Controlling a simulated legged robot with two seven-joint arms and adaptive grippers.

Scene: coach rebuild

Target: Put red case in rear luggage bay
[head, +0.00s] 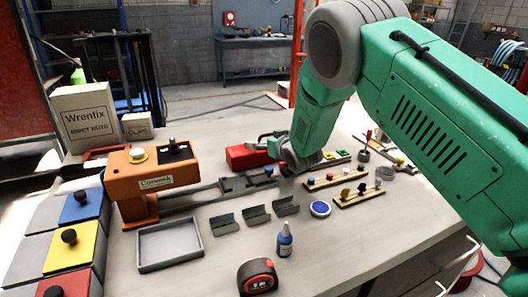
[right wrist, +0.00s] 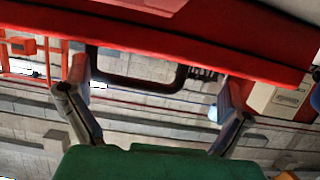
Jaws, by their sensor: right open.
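The red case (head: 241,157) lies on the worktable near the middle, partly hidden behind my right gripper. In the right wrist view a long red body (right wrist: 200,42) with a black handle (right wrist: 135,84) fills the upper part, very close. My right gripper (head: 270,143) comes down beside the red case from the right. It is open, and its two fingers (right wrist: 157,85) stand wide apart, one on each side of the handle. I cannot tell whether they touch it. I cannot make out a rear luggage bay. My left gripper is not in view.
An orange machine (head: 153,180) stands at the left of the table, with a grey tray (head: 170,264) before it. Small grey brackets (head: 257,215), a blue bottle (head: 285,240), a tape measure (head: 258,278) and wooden racks (head: 358,201) lie around. The front right tabletop is clear.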

